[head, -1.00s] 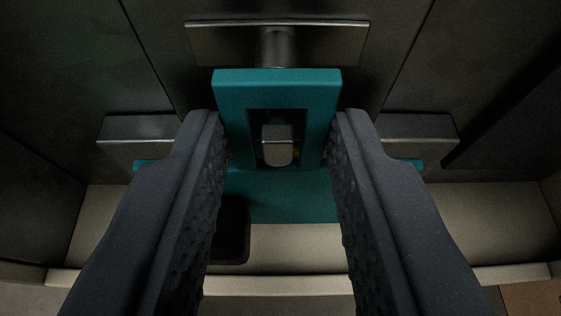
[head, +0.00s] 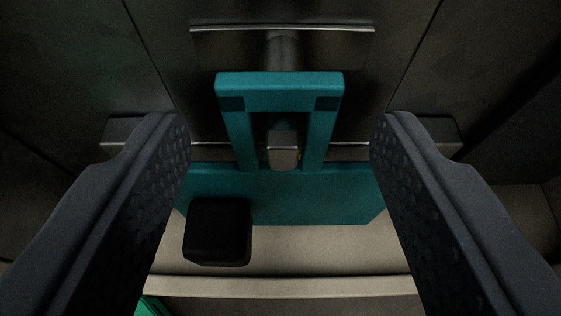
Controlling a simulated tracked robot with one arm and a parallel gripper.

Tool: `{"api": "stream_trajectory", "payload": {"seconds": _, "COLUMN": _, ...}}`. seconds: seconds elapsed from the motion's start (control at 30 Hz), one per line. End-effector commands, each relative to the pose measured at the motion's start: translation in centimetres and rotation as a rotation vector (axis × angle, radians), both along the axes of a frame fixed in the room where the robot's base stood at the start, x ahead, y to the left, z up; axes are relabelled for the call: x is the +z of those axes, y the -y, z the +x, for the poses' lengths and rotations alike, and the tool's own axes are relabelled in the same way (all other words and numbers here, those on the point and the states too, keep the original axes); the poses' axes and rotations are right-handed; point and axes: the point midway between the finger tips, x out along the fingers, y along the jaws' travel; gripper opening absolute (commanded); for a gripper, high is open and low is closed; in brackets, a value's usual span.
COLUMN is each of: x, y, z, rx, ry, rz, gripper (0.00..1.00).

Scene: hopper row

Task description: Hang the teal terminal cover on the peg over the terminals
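The teal terminal cover (head: 280,200) has a wide lower panel and an upright frame-shaped handle (head: 280,92) with two dark patches at its upper corners. A metal peg (head: 284,155) extends from a wall plate above. The handle's top bar crosses over the peg, and the peg's squared tip shows through the handle opening, so the handle looks looped around it. My gripper (head: 280,135) is open, with one finger on each side of the handle and a clear gap to it on both sides. The terminals cannot be seen clearly; the panel covers the area below.
A black block (head: 217,232) overlaps the panel's lower left in view. A metal plate (head: 350,45) backs the peg. A metal bar (head: 126,132) runs behind the fingers. A pale ledge (head: 330,250) lies below, with a bright green piece (head: 152,306) at the bottom left.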

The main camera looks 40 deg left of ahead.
Motion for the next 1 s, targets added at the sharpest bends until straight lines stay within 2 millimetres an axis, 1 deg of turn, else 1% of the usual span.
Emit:
{"api": "stream_trajectory", "payload": {"seconds": 0.17, "x": 0.1, "y": 0.3, "z": -0.2, "rx": -0.001, "ry": 0.000, "rz": 0.000, "gripper": 0.54}}
{"api": "stream_trajectory", "payload": {"seconds": 0.27, "x": 0.5, "y": 0.9, "z": -0.9, "rx": -0.004, "ry": 0.001, "rz": -0.001, "gripper": 0.54}}
{"api": "stream_trajectory", "payload": {"seconds": 0.47, "x": 1.9, "y": 3.1, "z": -3.2, "rx": -0.006, "ry": 0.003, "rz": -0.001, "gripper": 0.54}}
{"api": "stream_trajectory", "payload": {"seconds": 0.8, "x": 4.4, "y": 7.1, "z": -7.9, "rx": -0.007, "ry": 0.000, "rz": -0.003, "gripper": 0.54}}
{"api": "stream_trajectory", "payload": {"seconds": 1.0, "x": 4.9, "y": 7.8, "z": -8.9, "rx": -0.002, "ry": -0.001, "rz": 0.001, "gripper": 0.54}}
